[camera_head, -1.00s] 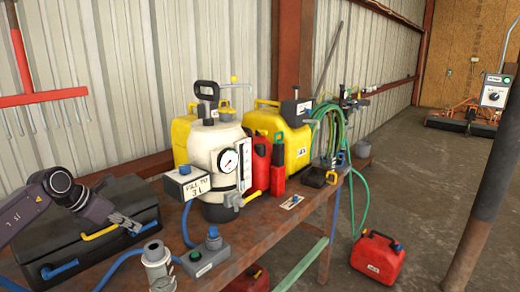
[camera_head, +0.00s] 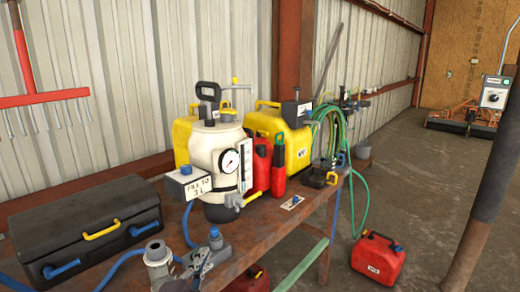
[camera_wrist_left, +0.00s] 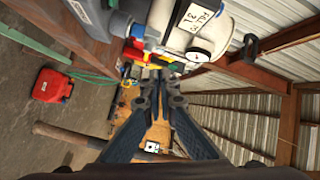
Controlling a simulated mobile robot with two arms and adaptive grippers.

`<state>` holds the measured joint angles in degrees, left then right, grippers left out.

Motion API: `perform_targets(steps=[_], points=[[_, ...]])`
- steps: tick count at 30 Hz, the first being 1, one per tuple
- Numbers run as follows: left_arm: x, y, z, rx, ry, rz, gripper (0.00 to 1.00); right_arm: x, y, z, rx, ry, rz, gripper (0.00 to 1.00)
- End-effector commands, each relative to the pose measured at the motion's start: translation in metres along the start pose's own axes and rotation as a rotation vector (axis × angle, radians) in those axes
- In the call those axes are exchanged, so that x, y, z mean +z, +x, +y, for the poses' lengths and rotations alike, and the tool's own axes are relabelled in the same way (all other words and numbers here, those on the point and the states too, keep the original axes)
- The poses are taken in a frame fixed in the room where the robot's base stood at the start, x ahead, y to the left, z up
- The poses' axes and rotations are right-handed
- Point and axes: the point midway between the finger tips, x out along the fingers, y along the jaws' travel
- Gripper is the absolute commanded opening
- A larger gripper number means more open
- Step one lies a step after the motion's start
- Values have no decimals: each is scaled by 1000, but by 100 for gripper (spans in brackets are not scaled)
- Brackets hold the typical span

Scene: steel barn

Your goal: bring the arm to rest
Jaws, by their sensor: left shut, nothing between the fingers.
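The view is tilted, with the white tank (camera_wrist_left: 205,35) beyond the fingers. I cannot tell whether the gripper touches the grey box. My right gripper is not in view.
The rusty bench (camera_head: 270,232) carries a black toolbox (camera_head: 85,222), a white tank with a gauge (camera_head: 218,150), yellow cans (camera_head: 290,145) and a green hose (camera_head: 330,130). A red can (camera_head: 378,258) stands on the floor. A dark post (camera_head: 485,180) rises at right.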

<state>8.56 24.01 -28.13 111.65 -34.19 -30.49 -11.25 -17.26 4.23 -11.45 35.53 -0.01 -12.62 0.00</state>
Motion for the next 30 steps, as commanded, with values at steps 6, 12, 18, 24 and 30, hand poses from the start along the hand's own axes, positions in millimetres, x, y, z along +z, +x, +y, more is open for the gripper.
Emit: perform_targets(steps=[6,12,18,24,30], points=[[79,-114,97,268,-495,-453,0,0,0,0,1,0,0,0],[100,-219,159,473,-751,-755,0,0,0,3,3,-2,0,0],[98,-295,188,609,-885,-944,0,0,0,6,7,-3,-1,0],[88,-359,203,720,-976,-1092,0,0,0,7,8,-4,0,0],[102,-356,240,746,-978,-1122,0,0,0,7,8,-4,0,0]])
